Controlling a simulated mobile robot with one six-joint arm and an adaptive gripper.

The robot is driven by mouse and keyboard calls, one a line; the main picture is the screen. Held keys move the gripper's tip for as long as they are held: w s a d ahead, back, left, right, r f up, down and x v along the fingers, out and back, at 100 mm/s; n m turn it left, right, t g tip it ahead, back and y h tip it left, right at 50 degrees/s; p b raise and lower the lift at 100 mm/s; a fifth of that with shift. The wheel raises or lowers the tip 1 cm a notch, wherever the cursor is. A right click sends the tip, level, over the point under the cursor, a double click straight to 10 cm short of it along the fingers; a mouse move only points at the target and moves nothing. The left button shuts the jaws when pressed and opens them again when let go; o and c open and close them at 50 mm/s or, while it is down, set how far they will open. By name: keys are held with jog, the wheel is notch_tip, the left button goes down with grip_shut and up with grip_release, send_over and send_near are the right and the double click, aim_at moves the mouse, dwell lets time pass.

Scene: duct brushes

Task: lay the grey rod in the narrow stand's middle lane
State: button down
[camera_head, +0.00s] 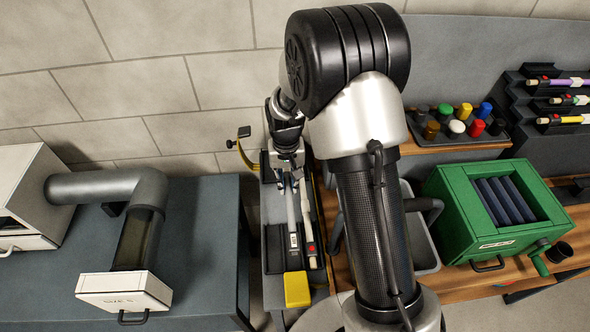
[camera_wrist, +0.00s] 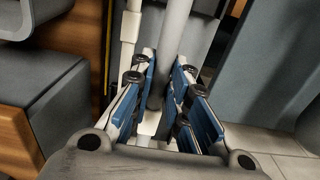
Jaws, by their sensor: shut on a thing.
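The grey rod (camera_head: 292,212) runs lengthwise over the narrow stand (camera_head: 272,262), along its middle. My gripper (camera_head: 290,184) is shut on its far part. In the wrist view the grey rod (camera_wrist: 176,30) passes between the blue-padded fingers of my gripper (camera_wrist: 163,85). A second, pale rod (camera_head: 308,232) with a red mark lies beside it on the right in the stand; it shows at the left in the wrist view (camera_wrist: 129,45). The left lane looks empty. I cannot tell whether the grey rod touches the middle lane's floor; the lane is hidden beneath it.
A yellow block (camera_head: 297,289) sits at the stand's near end. A blue-grey table (camera_head: 205,260) with a duct elbow (camera_head: 145,190) stands at left. A green box with a crank (camera_head: 470,215) and a tray of coloured pegs (camera_head: 455,130) are at right. My arm hides part of the bench.

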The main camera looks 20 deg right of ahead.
jog(key=shift+s+a+f, duration=0.1)
jog(key=shift+f, duration=0.15)
jog(key=shift+s+f+b, duration=0.1)
jog(key=shift+f+b, duration=0.7)
jog(key=shift+f, duration=0.3)
jog(key=shift+f+b, duration=1.3)
jog(key=shift+f, duration=0.5)
jog(key=shift+f+b, duration=0.4)
jog(key=shift+f, duration=0.2)
jog(key=shift+f+b, duration=0.45)
jog(key=shift+f, duration=0.35)
jog(key=c, duration=1.5)
grip_release()
jog(key=shift+o, duration=0.2)
